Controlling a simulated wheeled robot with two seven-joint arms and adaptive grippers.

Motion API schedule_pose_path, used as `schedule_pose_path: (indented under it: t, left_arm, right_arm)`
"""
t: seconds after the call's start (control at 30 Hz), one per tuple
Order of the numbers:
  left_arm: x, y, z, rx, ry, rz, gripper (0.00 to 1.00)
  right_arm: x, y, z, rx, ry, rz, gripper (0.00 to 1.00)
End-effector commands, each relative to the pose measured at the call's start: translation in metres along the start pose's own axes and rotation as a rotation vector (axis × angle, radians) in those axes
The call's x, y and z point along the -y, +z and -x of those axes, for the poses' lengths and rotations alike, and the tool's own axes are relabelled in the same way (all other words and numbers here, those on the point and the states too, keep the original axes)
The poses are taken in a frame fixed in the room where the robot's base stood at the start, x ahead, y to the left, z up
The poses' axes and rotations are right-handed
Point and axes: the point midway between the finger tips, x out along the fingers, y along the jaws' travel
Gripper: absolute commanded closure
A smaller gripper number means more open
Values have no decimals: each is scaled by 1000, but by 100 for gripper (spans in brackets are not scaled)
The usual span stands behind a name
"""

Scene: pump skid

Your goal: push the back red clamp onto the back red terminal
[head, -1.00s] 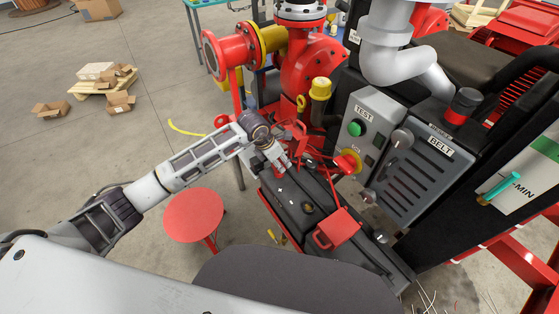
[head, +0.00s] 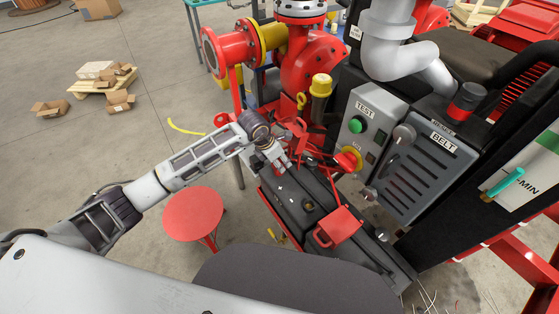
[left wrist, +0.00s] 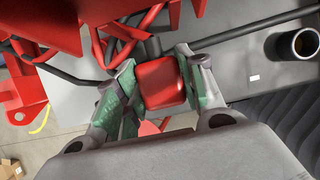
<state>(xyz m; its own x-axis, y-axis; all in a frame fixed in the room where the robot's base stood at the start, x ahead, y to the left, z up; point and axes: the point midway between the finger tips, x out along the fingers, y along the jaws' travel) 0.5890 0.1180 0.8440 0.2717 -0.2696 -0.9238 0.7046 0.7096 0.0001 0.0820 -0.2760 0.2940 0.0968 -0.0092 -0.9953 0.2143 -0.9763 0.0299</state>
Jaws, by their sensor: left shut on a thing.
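My left gripper (head: 284,167) is low over the back end of a black battery-like box (head: 298,204). In the left wrist view its green-padded fingers (left wrist: 157,90) are shut on a red block-shaped clamp (left wrist: 160,80), one finger on each side. A dark stem or cable shows just beyond the clamp. The back red terminal is hidden by the gripper and clamp, so I cannot tell whether the clamp touches it. Another red piece with a loop handle (head: 338,226) sits at the box's front end. My right gripper is not in view.
Red pump pipework (head: 310,62) rises behind the gripper. A grey control panel (head: 367,125) with a green button stands close on the right. Red cables run over the box. A round red stool (head: 193,213) stands left of the box. Open floor lies further left.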

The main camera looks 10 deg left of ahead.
Motion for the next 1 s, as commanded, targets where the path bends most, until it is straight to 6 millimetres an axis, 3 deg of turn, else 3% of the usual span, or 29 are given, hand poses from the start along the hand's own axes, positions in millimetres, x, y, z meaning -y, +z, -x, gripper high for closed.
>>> schedule_pose_path:
  t: [0.2, 0.23, 0.4, 0.77, 1.0]
  left_arm:
    - [0, 0, 0, -1, 0, 0, 94]
    - [0, 0, 0, -1, 0, 0, 59]
    - [0, 0, 0, 0, 0, 0, 37]
    - [0, 0, 0, -1, 0, 0, 36]
    - [0, 0, 11, 1, 0, 0, 36]
  right_arm:
    - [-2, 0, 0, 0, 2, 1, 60]
    - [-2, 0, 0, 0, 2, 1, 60]
    - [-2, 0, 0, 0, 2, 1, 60]
    - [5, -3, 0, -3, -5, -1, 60]
    - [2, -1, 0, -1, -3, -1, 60]
